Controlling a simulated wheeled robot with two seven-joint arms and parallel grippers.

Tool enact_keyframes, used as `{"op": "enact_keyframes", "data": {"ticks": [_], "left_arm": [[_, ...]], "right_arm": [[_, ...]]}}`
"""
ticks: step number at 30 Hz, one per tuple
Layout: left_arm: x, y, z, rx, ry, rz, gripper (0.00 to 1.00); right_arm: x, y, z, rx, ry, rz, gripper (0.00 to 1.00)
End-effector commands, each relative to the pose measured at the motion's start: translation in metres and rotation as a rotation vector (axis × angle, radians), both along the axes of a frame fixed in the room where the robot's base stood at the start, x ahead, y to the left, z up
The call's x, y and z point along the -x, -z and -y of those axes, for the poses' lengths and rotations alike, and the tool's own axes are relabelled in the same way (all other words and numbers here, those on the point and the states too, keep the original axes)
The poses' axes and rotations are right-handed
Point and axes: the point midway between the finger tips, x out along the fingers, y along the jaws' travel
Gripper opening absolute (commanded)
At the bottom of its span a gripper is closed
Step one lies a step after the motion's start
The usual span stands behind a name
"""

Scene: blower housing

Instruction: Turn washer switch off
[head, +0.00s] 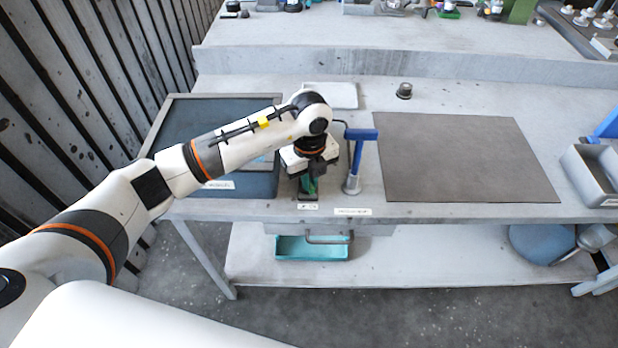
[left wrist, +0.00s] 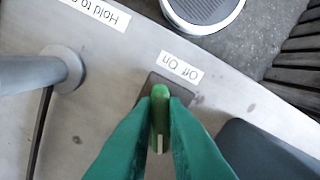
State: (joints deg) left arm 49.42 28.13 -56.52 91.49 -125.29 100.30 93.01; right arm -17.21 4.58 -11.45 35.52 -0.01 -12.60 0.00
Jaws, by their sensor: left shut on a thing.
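The washer switch is a small dark base (left wrist: 168,88) with a green lever (left wrist: 160,108), near the front edge of the bench. A white label (left wrist: 182,66) with "Off" and "On", upside down in the left wrist view, lies beside it; the label also shows in the head view (head: 308,206). My left gripper (head: 309,187) points down at the switch. Its green fingers (left wrist: 160,120) are shut on the lever, one on each side. I cannot tell which position the lever is in. My right gripper is in neither view.
A dark tray (head: 180,118) lies to the left. A brown mat (head: 455,155) and grey bin (head: 590,178) are to the right. A teal bin (head: 300,250) sits below.

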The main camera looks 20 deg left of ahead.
Motion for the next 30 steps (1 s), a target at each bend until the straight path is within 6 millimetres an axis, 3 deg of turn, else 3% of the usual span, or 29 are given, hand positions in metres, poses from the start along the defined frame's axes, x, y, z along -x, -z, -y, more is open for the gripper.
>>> {"op": "enact_keyframes", "data": {"ticks": [20,21,24,30], "left_arm": [[-0.0019,-0.0017,-0.0002,0.001,-0.062,0.005,0.0],[-0.0019,-0.0018,-0.0002,0.001,-0.062,0.005,0.18],[-0.0016,-0.0014,-0.0001,0.0,-0.061,0.004,0.34],[-0.001,-0.0007,0.0,0.0,-0.06,0.003,0.34]], "right_arm": [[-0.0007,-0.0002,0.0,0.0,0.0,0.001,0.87],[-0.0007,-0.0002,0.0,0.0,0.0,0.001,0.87],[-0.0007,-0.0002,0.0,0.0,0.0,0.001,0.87],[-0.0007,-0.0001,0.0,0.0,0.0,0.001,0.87]]}}
